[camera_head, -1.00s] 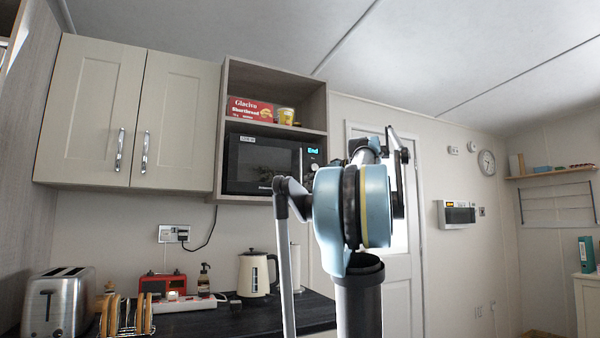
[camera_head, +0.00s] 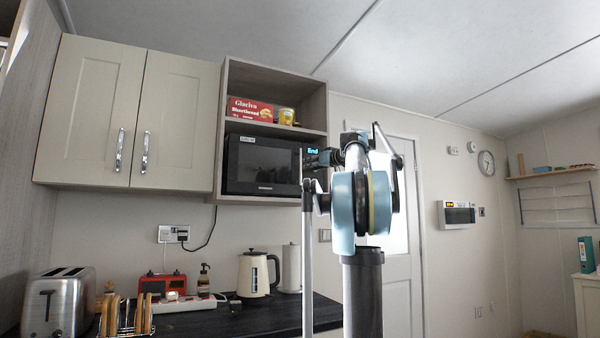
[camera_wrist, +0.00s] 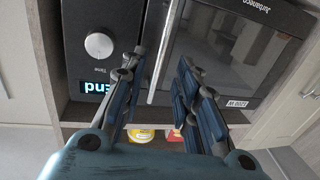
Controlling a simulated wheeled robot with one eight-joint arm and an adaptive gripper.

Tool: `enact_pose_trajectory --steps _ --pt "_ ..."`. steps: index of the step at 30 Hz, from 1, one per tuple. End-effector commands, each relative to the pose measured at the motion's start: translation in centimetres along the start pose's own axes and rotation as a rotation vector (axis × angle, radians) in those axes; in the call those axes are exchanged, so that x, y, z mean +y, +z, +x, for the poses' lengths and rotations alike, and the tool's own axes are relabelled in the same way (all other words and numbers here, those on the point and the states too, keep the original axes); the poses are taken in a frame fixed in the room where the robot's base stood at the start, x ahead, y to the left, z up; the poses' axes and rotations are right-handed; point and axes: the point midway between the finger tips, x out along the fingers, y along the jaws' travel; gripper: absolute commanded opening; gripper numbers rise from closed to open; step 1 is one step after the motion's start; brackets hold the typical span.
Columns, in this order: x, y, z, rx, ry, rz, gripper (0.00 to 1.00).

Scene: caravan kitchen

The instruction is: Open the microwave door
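The black microwave (camera_head: 265,165) sits in the open shelf unit, its door shut. In the wrist view the scene appears upside down: the dark door window (camera_wrist: 225,50), a bright metal handle bar (camera_wrist: 167,45), a round knob (camera_wrist: 99,45) and a lit display (camera_wrist: 94,88). My gripper (camera_wrist: 161,68) is open, with one finger on each side of the handle bar. I cannot tell whether either finger touches it. In the head view my gripper (camera_head: 318,158) is at the microwave's right side, partly hidden by my arm and small.
Above the microwave, a red shortbread box (camera_head: 250,108) and a yellow tub (camera_head: 286,116) stand on a shelf. Closed cupboards (camera_head: 130,115) are to the left. A kettle (camera_head: 258,273) and toaster (camera_head: 60,302) stand on the counter below. A white door (camera_head: 395,270) is behind my arm.

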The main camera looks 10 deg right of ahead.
Motion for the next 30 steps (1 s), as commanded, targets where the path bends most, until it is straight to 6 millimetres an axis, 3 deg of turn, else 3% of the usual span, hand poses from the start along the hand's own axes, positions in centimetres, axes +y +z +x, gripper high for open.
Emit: enact_pose_trajectory --steps 6,13,27,28,30 --pt "-0.1 0.0 4.0 0.0 -0.003 0.0 0.29" --pt "-0.1 0.0 6.9 0.0 -0.002 0.0 0.29" --pt "-0.1 0.0 8.0 0.0 -0.001 0.0 0.29" --pt "-0.1 0.0 8.0 0.0 -0.001 0.0 0.26" --pt "-0.1 0.0 8.0 0.0 -0.001 0.0 0.11"
